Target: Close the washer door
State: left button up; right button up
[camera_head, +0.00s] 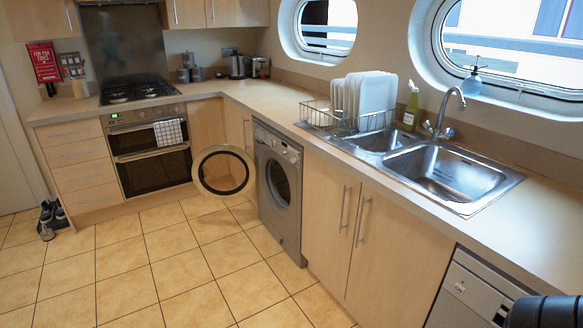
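The washer (291,210) is a grey front loader under the counter, right of the kitchen corner. Its round door (199,172), a pale ring around a see-through middle, stands wide open to the left of the washer. The dark drum opening (277,184) is uncovered. Neither of my grippers shows clearly. A dark rounded shape at the bottom right corner may be part of my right arm, with no fingers visible.
The tiled floor (180,240) before the washer is clear. An oven (150,155) stands left behind the open door. Cabinets (350,215) and a dishwasher (468,290) line the right side below the sink (445,175). Shoes (52,212) lie at the far left.

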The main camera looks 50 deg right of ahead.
aim_at(199, 172)
jog(key=z, duration=0.9)
jog(key=i, duration=3.9)
jog(key=z, duration=3.85)
